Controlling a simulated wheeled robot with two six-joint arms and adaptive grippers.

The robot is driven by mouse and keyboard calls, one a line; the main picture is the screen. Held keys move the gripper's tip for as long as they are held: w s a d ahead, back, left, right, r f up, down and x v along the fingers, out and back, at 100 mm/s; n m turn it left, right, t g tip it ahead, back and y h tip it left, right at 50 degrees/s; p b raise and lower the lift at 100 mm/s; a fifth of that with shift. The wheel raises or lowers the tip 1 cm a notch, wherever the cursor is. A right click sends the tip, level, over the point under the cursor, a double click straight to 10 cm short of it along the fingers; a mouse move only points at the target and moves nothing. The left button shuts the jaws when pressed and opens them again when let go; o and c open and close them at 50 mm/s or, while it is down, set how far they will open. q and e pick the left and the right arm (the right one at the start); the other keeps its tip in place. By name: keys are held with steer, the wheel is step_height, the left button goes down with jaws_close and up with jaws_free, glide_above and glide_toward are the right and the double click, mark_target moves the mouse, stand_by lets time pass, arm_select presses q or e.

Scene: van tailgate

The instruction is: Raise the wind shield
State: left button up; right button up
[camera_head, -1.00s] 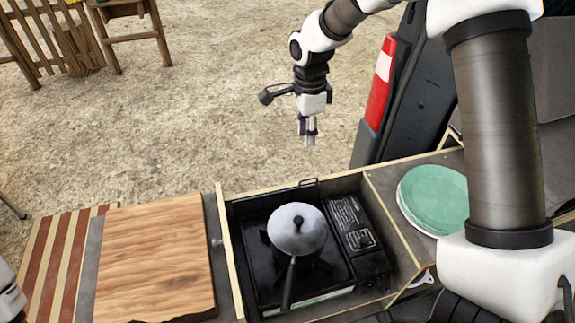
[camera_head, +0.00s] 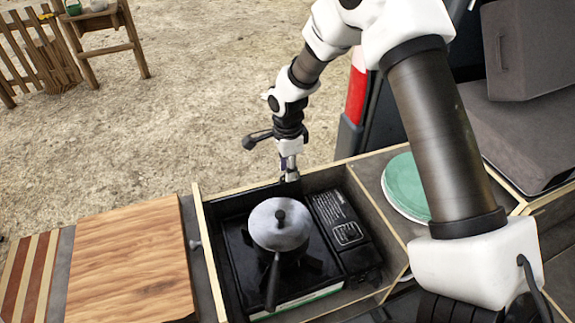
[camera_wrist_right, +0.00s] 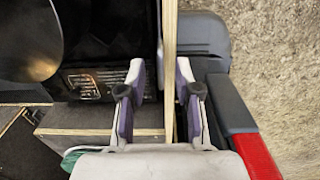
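The black camp stove (camera_head: 245,273) sits in a plywood-edged drawer, with a lidded grey pot (camera_head: 279,227) on it. A dark strip (camera_head: 238,201) along the drawer's back inner wall may be the folded wind shield; I cannot tell it clearly from the wall. My right gripper (camera_head: 290,178) points down at the drawer's back edge, behind the pot. In the right wrist view its fingers (camera_wrist_right: 160,78) are apart, one on each side of the plywood edge (camera_wrist_right: 170,50). Whether they touch anything is unclear. My left gripper is out of view.
A wooden board (camera_head: 130,255) lies left of the drawer. Green and white plates (camera_head: 405,188) sit in the compartment to the right. A red tail light (camera_head: 356,97) and dark van body stand close to the right arm. Open gravel lies behind.

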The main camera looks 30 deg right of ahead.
steer(key=shift+w+a+f, duration=0.1)
jaws_close()
step_height(320, 180, up, 13)
steer(key=p, duration=0.8)
steer(key=shift+f, duration=0.15)
steer(key=shift+c, duration=2)
jaws_free()
steer(key=shift+f, duration=0.2)
steer(key=o, duration=0.4)
step_height(320, 180, up, 12)
